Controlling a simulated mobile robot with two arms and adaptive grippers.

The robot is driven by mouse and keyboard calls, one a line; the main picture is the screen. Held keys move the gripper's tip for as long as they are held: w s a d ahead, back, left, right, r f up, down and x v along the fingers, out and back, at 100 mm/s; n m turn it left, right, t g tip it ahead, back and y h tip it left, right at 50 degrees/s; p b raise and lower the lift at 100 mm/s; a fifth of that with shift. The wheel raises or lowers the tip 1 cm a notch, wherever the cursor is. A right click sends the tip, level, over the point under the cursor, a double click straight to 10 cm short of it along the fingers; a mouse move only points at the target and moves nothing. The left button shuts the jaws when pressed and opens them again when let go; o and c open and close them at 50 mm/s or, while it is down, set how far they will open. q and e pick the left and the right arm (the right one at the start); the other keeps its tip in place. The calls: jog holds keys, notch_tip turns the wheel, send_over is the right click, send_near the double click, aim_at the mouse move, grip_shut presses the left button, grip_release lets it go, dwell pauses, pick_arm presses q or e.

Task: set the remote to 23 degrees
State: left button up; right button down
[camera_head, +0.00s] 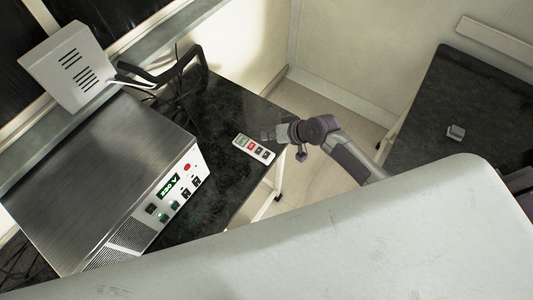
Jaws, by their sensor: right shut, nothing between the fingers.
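The remote (254,149) is a small white handset lying flat on the dark stone counter. It has a greenish display at its left end and red and dark buttons toward its right end. The digits on its display are too small to read. My right gripper (270,136) is shut and empty, just beyond the remote near the counter's right edge. I cannot tell whether its fingertips touch the remote. My left gripper is out of view.
Black cables (185,95) and a white slotted box (68,66) stand behind. Another dark counter (470,100) at right holds a small grey object (456,132). Open floor lies between the counters.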

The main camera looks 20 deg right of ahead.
aim_at(268, 155)
jog(key=shift+f, duration=0.1)
notch_tip(268, 155, down, 8)
jog(key=b, duration=0.7)
jog(key=shift+f+b, duration=0.3)
jog(key=shift+b, duration=0.25)
dwell(0.6)
jog(key=shift+f, duration=0.45)
jog(key=shift+f+b, duration=0.3)
jog(key=shift+b, duration=0.15)
jog(key=shift+r, duration=0.15)
dwell(0.5)
jog(key=shift+r+p, duration=0.6)
jog(key=shift+p, duration=0.15)
